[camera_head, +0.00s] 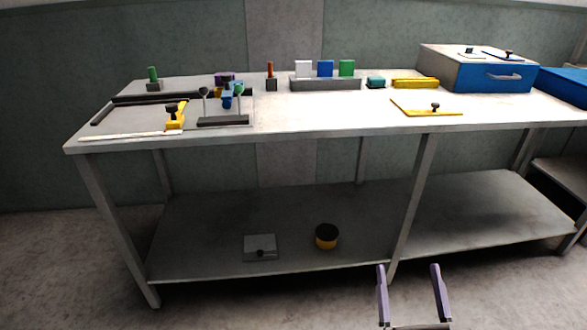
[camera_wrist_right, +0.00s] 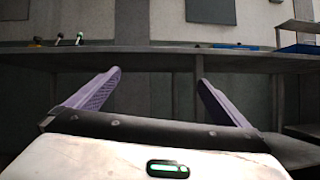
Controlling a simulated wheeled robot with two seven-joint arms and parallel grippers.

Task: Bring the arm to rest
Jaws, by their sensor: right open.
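My right gripper (camera_head: 410,280) is at the bottom of the head view, in front of the table and below the level of its top. Its two purple fingers stand apart with nothing between them. In the right wrist view my right gripper (camera_wrist_right: 160,88) also shows open and empty, facing the table's front edge. My left gripper is not in view.
A long worktable (camera_head: 300,122) stands ahead. It carries a grey rack (camera_head: 325,85) of coloured blocks, a yellow plate (camera_head: 425,112), and a blue box (camera_head: 495,77). A grey block (camera_head: 260,243) and a yellow-black tin (camera_head: 326,237) are on the lower shelf (camera_head: 200,225). The floor in front is clear.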

